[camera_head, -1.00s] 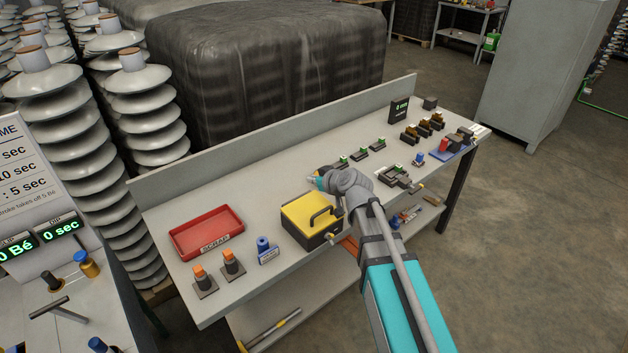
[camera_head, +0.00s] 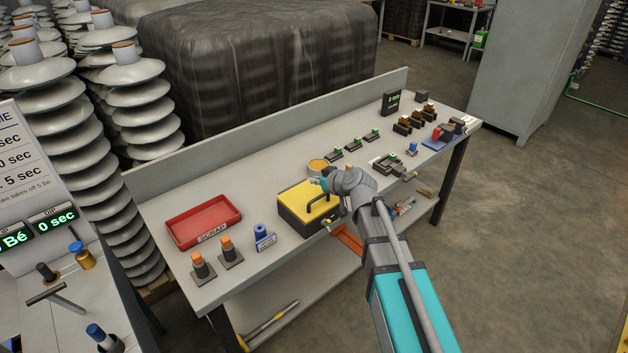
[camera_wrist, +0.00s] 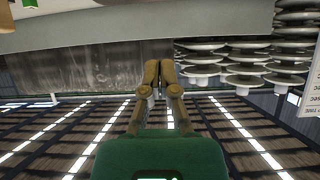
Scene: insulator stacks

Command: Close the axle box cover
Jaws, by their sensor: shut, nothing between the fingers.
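The axle box (camera_head: 302,222) is a dark box near the front edge of the workbench in the head view. Its yellow cover (camera_head: 298,199) with a black arched handle lies over the top and looks down. I cannot tell whether it is fully seated. My gripper (camera_head: 313,181) is at the cover's back right part in the picture, partly hidden by my wrist; contact is unclear. The wrist view shows the gripper's two fingers (camera_wrist: 163,75) together and empty, without the box in sight.
A round tin (camera_head: 318,166) stands just behind my gripper. A red scrap tray (camera_head: 205,222), two orange-topped pieces (camera_head: 228,250) and a blue item (camera_head: 262,236) are left of the box. Several small parts stand to the right. A low back panel (camera_head: 270,133) bounds the bench.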

